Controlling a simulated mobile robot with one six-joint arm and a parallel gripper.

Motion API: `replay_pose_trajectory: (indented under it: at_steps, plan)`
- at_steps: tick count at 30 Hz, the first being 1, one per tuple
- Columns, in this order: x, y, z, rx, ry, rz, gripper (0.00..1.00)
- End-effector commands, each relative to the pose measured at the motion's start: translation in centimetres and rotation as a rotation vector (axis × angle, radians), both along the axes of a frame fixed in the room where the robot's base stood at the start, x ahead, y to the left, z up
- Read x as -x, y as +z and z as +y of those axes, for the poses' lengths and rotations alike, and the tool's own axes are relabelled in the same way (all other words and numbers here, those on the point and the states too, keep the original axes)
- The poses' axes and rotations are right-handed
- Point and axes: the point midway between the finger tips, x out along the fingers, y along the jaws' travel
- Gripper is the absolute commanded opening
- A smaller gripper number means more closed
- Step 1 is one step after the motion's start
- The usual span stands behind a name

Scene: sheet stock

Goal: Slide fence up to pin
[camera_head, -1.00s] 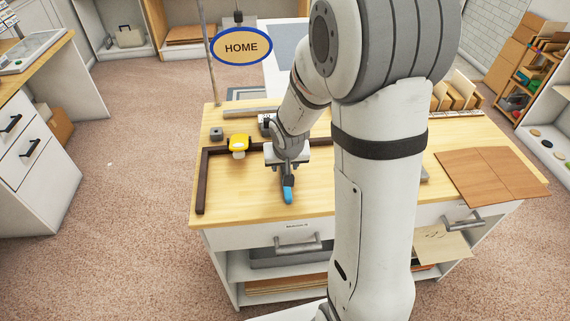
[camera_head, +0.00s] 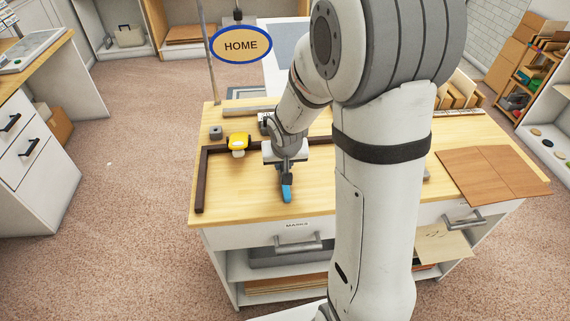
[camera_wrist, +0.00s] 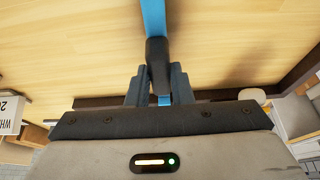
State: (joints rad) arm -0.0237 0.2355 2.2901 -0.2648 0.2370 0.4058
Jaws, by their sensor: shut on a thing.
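My gripper (camera_head: 286,172) is shut on a blue, dark-gripped piece (camera_head: 287,190) over the front half of the wooden bench. In the wrist view, the fingers (camera_wrist: 160,85) close around its dark part (camera_wrist: 157,53), and a blue strip (camera_wrist: 153,18) runs away from them. A dark brown L-shaped rail (camera_head: 202,182) lies on the bench, with one leg along the left and one behind my gripper. I cannot tell whether the held piece or the rail is the fence. I cannot make out a pin. My arm hides part of the bench's middle and right.
A brown sheet (camera_head: 490,172) lies at the bench's right. The bench top (camera_head: 240,190) inside the rail is clear. A drawer handle (camera_head: 298,242) sticks out in front.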

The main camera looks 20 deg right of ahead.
Motion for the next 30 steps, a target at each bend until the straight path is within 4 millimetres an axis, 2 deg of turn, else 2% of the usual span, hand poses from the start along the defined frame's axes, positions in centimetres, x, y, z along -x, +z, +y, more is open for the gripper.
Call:
replay_pose_trajectory:
  at_steps: [11,12,19,26,30]
  plan:
    - [-0.1,0.0,0.6,-0.001,0.001,0.000,0.00]
    - [-0.1,0.0,0.6,-0.001,0.000,0.000,0.21]
    - [-0.1,0.0,0.6,-0.001,0.000,0.000,0.40]
    - [-0.1,0.0,0.6,-0.001,0.000,-0.001,0.42]
    - [0.1,0.8,0.6,0.000,0.000,-0.004,0.42]
